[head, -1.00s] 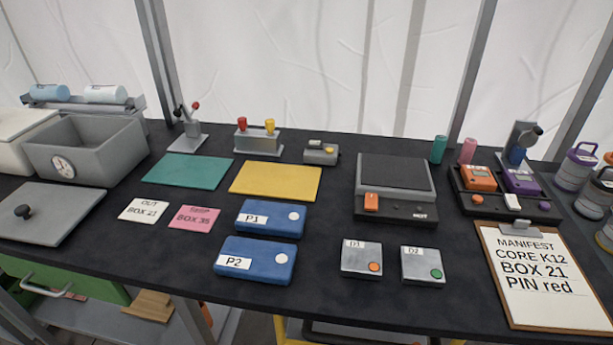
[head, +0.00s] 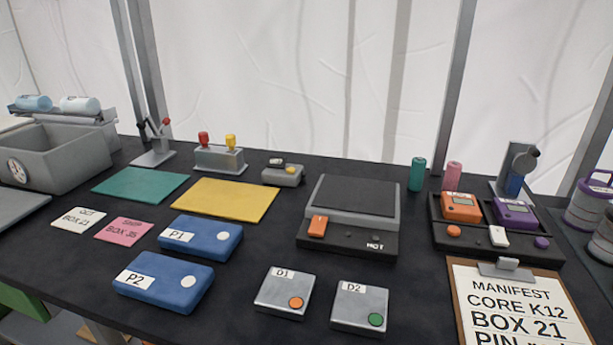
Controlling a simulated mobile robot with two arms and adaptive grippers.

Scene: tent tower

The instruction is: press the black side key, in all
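A small grey block (head: 283,177) stands near the back of the black table, right of the yellow mat. Neither of my grippers is in view.
Blue boxes P1 (head: 201,238) and P2 (head: 163,283), and grey boxes D1 (head: 286,292) and D2 (head: 360,306), lie in front. A manifest clipboard (head: 510,270), a two-meter tray (head: 480,243) and green (head: 417,174) and pink cylinders stand right. The yellow mat (head: 225,200) is bare.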

